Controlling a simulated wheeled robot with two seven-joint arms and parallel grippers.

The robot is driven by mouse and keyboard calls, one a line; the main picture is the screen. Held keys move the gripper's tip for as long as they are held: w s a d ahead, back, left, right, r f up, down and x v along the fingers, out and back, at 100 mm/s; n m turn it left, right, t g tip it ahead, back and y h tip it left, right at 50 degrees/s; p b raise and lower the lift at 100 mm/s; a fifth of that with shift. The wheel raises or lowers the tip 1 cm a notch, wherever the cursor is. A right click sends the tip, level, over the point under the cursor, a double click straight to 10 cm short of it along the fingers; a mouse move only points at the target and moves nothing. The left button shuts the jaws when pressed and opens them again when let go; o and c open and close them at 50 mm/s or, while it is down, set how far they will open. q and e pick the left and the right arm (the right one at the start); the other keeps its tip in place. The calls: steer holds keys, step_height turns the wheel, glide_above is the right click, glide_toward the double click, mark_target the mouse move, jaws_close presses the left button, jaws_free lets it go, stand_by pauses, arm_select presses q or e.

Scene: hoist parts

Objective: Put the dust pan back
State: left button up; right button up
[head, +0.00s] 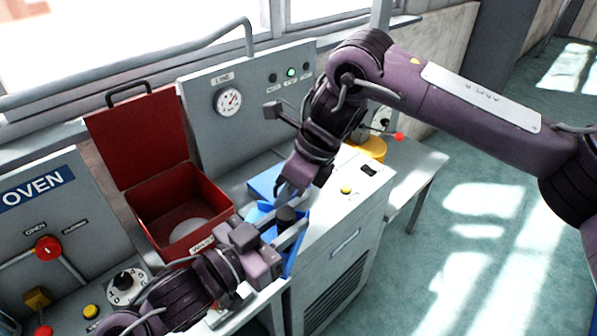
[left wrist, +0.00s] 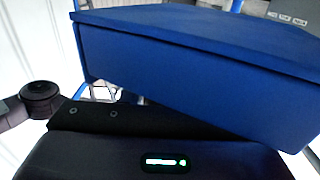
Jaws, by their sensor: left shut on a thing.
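The blue dust pan (head: 292,262) is in front of the grey console, partly hidden by my grippers. My left gripper (head: 293,235) comes in from the lower left and is shut on it. In the left wrist view the blue dust pan (left wrist: 200,75) fills much of the picture, close to the camera. My right gripper (head: 288,192) points down just above and behind the left one, close to the blue parts. Its fingertips are too small and dark to tell open from shut. Another blue surface (head: 264,182) shows on the console beside the right gripper; I cannot tell whether it belongs to the pan.
An open red box (head: 182,200) with a pale round thing inside stands left of the pan. A gauge panel (head: 250,95) rises behind. The oven panel (head: 40,215) with a red knob is at far left. A yellow object (head: 370,148) stands behind my right arm. The green floor at right is clear.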

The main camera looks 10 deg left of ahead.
steer(key=shift+x, duration=1.55)
jaws_close()
arm_select(q)
steer(key=o, duration=1.1)
